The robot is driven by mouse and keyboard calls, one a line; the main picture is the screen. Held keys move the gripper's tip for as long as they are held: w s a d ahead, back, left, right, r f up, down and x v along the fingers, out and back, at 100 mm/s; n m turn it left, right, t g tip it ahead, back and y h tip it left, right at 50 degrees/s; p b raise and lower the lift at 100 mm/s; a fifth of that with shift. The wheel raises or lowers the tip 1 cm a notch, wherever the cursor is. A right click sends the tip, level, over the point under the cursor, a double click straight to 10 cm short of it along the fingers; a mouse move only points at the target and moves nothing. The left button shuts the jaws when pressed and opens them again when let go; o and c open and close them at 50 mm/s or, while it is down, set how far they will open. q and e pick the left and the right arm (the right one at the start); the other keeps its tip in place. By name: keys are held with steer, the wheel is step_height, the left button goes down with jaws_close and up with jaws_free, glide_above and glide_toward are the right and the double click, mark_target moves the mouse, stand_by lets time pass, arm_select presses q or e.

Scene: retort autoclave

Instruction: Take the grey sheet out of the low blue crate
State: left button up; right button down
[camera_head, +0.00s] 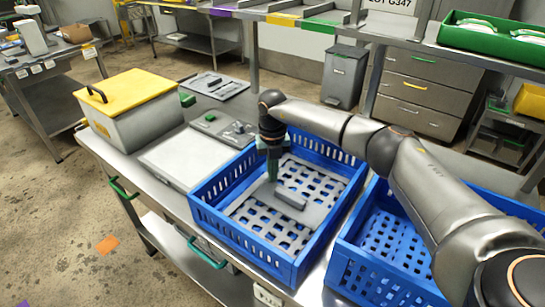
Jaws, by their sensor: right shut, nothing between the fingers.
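The grey sheet (262,203) is a flat panel with many holes, lying inside the low blue crate (238,243) at the middle of the table. A raised grey bar (291,199) stands up from the middle of the sheet. My right gripper (272,178) points down over the crate, just behind and left of the bar. Its green fingers are shut with nothing between them. I cannot tell whether the fingertips touch the sheet. My right arm crosses above the crate's back right corner. My left gripper is not in view.
A second blue crate (352,272) stands close on the right, partly behind my arm. Left of the low crate are a pale flat plate (180,158), a grey block with a green knob (222,128) and a yellow-lidded box (140,118). A shelf runs above the back.

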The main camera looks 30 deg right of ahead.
mark_target(290, 200)
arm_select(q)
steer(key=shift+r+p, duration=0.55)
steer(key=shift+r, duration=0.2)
arm_select(e)
steer(key=shift+s+a+r, duration=0.1)
steer(key=shift+s+a, duration=0.2)
steer(key=shift+s, duration=0.5)
steer(key=shift+s+a, duration=0.3)
steer(key=shift+s, duration=0.5)
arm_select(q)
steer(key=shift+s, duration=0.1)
